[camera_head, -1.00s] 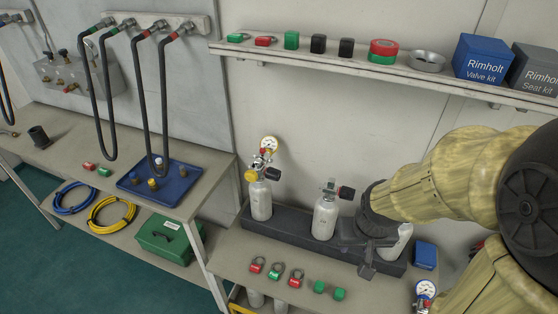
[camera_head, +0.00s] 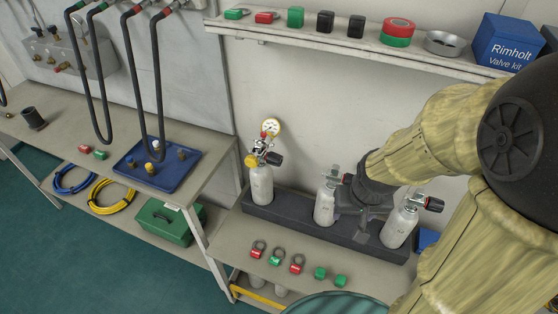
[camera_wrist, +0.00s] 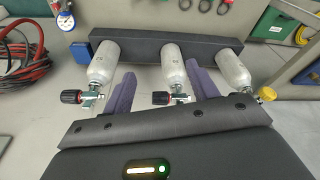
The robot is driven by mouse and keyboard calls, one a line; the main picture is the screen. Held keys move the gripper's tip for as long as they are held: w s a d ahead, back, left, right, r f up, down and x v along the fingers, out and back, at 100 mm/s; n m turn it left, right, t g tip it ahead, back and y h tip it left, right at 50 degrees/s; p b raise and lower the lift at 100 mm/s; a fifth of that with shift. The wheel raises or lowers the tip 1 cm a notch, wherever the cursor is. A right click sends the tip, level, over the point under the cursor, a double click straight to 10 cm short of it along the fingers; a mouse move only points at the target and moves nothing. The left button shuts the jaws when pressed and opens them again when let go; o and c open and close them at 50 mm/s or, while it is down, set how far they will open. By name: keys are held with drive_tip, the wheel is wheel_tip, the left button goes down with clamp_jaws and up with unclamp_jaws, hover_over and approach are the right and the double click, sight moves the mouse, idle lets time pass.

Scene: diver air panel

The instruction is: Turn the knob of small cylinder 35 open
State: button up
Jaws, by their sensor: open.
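Three small grey cylinders stand in a dark rack (camera_head: 290,219): the left one (camera_head: 261,186) with a gauge and yellow knob, the middle one (camera_head: 325,206), and the right one (camera_head: 398,228) with a black-and-red knob (camera_head: 434,204). I cannot read their numbers, so I cannot tell which is 35. My gripper (camera_head: 352,207) is beside the middle cylinder's upper part. In the wrist view my open purple fingers (camera_wrist: 162,92) lie on either side of the middle cylinder (camera_wrist: 174,67) and its black-and-red knob (camera_wrist: 160,98), with gaps showing. No contact is visible.
Several red and green tags (camera_head: 275,258) lie on the bench in front of the rack. A shelf (camera_head: 375,50) with boxes runs above. A blue box (camera_head: 427,241) is partly hidden behind my arm. The left cylinder's gauge (camera_head: 271,127) rises beside the wall.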

sight(281, 162)
drive_tip(key=w+a+f+m+t+y+p, duration=0.1)
drive_tip(key=w+f+m+y+p, duration=0.55)
drive_tip(key=f, duration=0.45)
drive_tip(key=w+a+r+m+t+y+p, duration=0.3)
drive_tip(key=w+m+t, duration=0.3)
drive_tip(key=m, duration=0.4)
drive_tip(key=shift+w+a+r+t+y, duration=0.4)
drive_tip(key=shift+w+a+r+y, duration=0.35)
drive_tip(key=shift+w+a+r, duration=0.1)
drive_tip(key=p+x, duration=0.6)
drive_tip(key=x, duration=1.1)
drive_tip(key=shift+f, duration=0.1)
drive_tip(key=shift+w+f+m, duration=0.15)
drive_tip(key=shift+m, duration=0.1)
drive_tip(key=shift+a, duration=0.1)
